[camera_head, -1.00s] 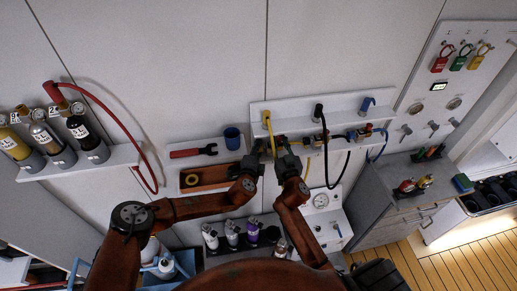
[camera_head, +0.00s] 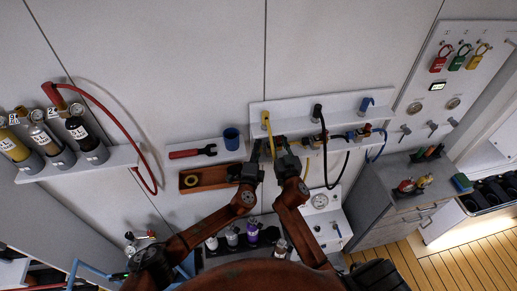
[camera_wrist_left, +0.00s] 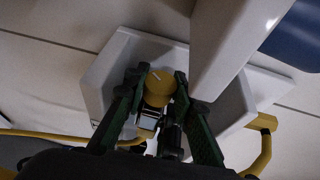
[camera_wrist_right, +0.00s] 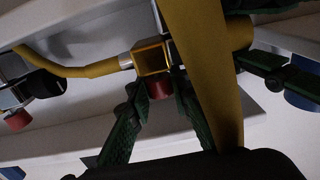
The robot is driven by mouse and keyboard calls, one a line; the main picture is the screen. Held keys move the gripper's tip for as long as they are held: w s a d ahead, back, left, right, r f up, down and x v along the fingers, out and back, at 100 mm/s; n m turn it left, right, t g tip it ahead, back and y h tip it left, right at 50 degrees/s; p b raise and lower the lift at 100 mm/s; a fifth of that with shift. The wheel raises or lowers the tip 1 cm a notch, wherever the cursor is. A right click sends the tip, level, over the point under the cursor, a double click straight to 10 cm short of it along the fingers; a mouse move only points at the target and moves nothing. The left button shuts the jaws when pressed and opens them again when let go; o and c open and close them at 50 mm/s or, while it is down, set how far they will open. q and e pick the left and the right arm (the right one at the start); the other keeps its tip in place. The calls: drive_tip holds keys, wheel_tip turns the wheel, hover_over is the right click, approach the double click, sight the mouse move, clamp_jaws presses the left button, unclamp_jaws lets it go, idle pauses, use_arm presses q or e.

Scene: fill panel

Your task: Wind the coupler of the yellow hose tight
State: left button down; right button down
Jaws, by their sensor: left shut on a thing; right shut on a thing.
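The yellow coupler (camera_wrist_left: 158,88) shows as a round cap with a white mark in the left wrist view. My left gripper (camera_head: 258,152) has its green fingers shut on its two sides. In the right wrist view the coupler (camera_wrist_right: 238,32) is a yellow cylinder with the left fingers around it. The yellow hose (camera_wrist_right: 205,75) crosses close in front of that camera. The joint between coupler and fitting is hidden behind it.
A white shelf (camera_head: 345,101) with black and blue hoses runs behind my grippers. A red wrench (camera_head: 193,152), a blue cup (camera_head: 232,138) and a brown tray (camera_head: 212,178) lie to the left. Bottles (camera_head: 252,231) stand below. A grey cabinet (camera_head: 385,235) is at the right.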

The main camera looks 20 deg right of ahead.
use_arm(q)
drive_tip(key=shift+d+m+t+h, duration=0.15)
drive_tip(key=shift+m+t+h, duration=0.15)
drive_tip(key=shift+t+h, duration=0.15)
drive_tip(key=shift+s+t, duration=0.1)
drive_tip(key=shift+t, duration=0.25)
drive_tip(key=shift+f+h, duration=0.1)
drive_tip(key=shift+h, duration=0.15)
drive_tip(key=c, duration=1.9)
unclamp_jaws()
